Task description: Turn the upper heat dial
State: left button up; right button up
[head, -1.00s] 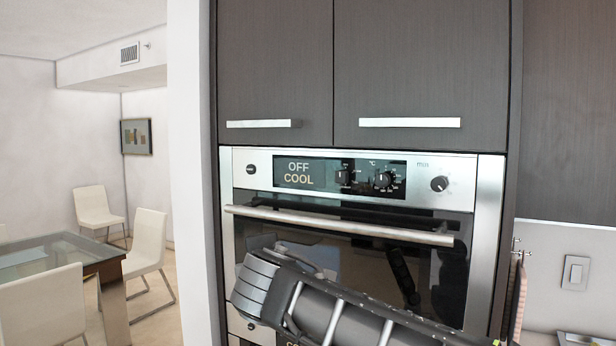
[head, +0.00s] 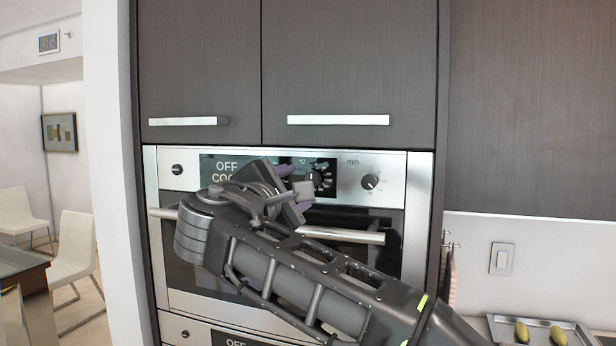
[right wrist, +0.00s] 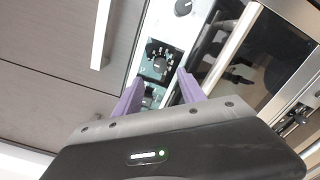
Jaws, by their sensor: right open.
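My left gripper is not in view.
The oven's bar handle (head: 345,234) runs below the panel, partly behind my right arm. Cabinet doors with a handle (head: 338,120) are above. A tray (head: 570,330) rests on the counter at right.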

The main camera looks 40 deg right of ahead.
aim_at(311, 179)
jog(key=p+x, duration=0.4)
jog(key=x, duration=0.2)
jog(key=shift+w+d, duration=0.15)
jog(key=shift+w, duration=0.05)
jog(key=shift+w+d, duration=0.1)
jog(key=shift+d, duration=0.15)
jog(key=shift+c, duration=0.5)
grip_shut()
